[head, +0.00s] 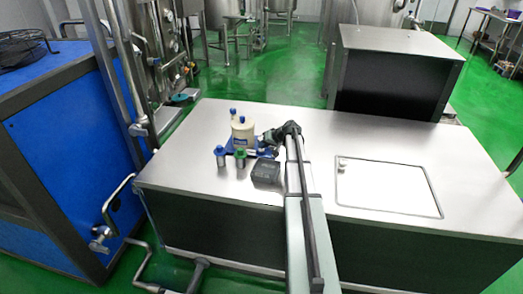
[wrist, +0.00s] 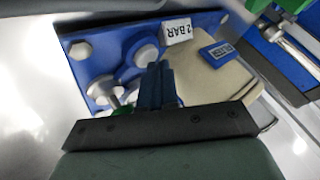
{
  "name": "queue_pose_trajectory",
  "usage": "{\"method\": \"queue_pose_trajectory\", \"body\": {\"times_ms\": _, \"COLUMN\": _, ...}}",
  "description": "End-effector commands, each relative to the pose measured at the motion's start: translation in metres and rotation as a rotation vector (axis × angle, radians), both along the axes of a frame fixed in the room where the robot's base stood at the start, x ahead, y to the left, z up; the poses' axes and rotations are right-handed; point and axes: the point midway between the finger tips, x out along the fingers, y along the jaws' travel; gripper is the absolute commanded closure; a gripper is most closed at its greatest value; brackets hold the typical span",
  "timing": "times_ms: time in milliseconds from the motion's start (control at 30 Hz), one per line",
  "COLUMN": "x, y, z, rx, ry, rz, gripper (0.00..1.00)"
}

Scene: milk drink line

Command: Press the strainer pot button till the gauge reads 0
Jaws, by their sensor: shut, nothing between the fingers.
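The strainer pot (head: 242,130) is a cream cylinder with a blue cap, standing on a blue base on the steel table. In the wrist view the cream pot body (wrist: 222,80) lies right of my fingers and bears a blue label with inverted, hard-to-read lettering. Round grey metal parts (wrist: 140,52) sit on the blue plate beyond my fingertips; I cannot tell which is the button. My gripper (wrist: 155,70) is shut and empty, its tips close to these parts. Contact cannot be told.
Two small metal fittings, one with a blue top (head: 220,158) and one with a green top (head: 240,158), stand in front of the pot. A white hatch (head: 387,187) lies right of my arm. The table's left end is clear.

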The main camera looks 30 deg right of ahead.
Motion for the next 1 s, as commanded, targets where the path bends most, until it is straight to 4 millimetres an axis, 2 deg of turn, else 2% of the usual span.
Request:
{"method": "queue_pose_trajectory", "body": {"times_ms": 700, "x": 0.0, "y": 0.0001, "z": -0.0047, "rx": 0.0, "ry": 0.001, "rz": 0.001, "gripper": 1.0}}
{"method": "queue_pose_trajectory", "body": {"times_ms": 1000, "x": -0.0001, "y": 0.0002, "z": 0.0029, "rx": 0.0, "ry": 0.001, "rz": 0.001, "gripper": 1.0}}
